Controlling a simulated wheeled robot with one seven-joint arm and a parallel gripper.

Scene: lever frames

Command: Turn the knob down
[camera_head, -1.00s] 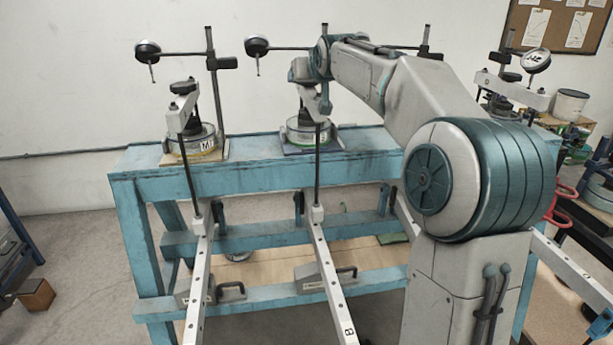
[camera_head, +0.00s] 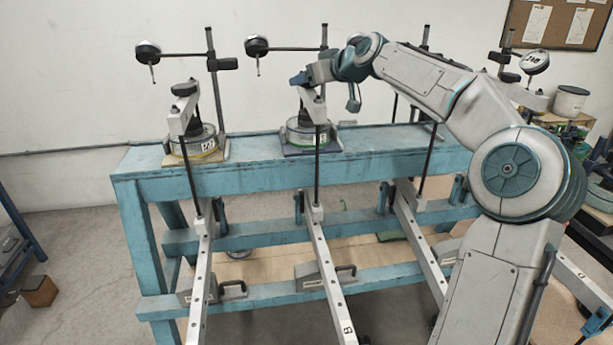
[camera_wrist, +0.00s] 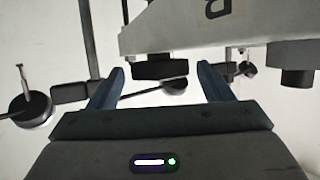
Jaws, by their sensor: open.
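The second weighing lever from the left has a pale head (camera_head: 312,108) with a black knob, which my gripper hides in the head view. My gripper (camera_head: 302,80) is at the top of this head, coming in from the right. In the wrist view, which looks upside down, the black knob (camera_wrist: 160,67) sits on the pale lever head (camera_wrist: 200,28). My open gripper (camera_wrist: 160,80) has one blue finger to each side of the knob, with gaps on both sides. I cannot tell whether the fingertips reach fully around it.
A similar lever (camera_head: 183,112) with a black knob stands to the left. Dial gauges (camera_head: 256,46) on thin rods and posts (camera_head: 217,90) stand close by. The blue bench (camera_head: 260,173) carries the stations; long slotted bars (camera_head: 330,285) slope towards me.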

